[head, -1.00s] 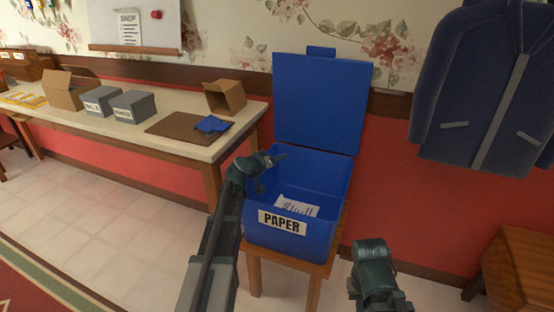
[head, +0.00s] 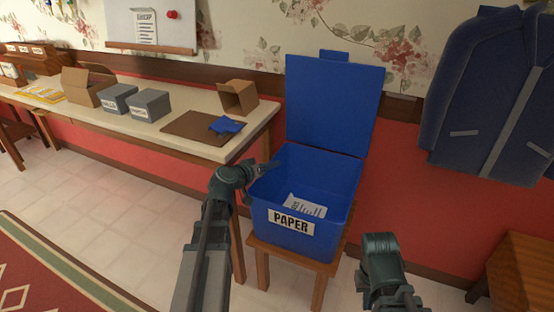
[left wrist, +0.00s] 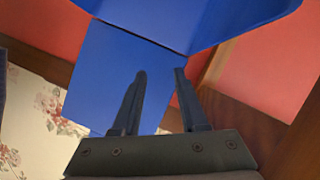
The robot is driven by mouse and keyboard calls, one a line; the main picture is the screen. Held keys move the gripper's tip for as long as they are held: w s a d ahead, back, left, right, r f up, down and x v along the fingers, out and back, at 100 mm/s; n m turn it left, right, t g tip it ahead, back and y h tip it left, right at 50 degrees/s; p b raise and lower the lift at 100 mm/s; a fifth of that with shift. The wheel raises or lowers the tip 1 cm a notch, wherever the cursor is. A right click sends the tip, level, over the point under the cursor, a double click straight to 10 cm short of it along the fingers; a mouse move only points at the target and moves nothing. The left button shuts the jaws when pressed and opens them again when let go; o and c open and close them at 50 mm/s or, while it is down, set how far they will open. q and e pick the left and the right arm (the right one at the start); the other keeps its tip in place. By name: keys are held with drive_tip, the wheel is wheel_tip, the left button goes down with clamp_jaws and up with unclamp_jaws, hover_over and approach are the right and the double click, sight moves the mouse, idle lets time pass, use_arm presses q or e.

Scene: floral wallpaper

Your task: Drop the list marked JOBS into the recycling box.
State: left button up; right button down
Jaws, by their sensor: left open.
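A blue box (head: 332,222) labelled PAPER stands on a small wooden stool, its lid (head: 332,105) raised at the back. A white printed sheet (head: 305,206) lies inside it; its heading cannot be read. My left gripper (head: 268,168) is open and empty at the box's left rim. In the left wrist view the open fingers (left wrist: 158,100) show against the blue of the box. My right gripper (head: 380,255) is in front of the box to the right; its fingertips are hidden. Another list, headed SHOP (head: 146,26), hangs on the whiteboard.
A long table (head: 180,108) at the left holds grey boxes (head: 148,105), open cardboard boxes (head: 238,97), and a brown board (head: 195,128) with a blue cloth (head: 226,125). A blue jacket (head: 485,100) hangs at the right above a wooden piece of furniture (head: 525,255).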

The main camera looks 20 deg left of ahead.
use_arm(q)
drive_tip(key=shift+v, duration=0.8)
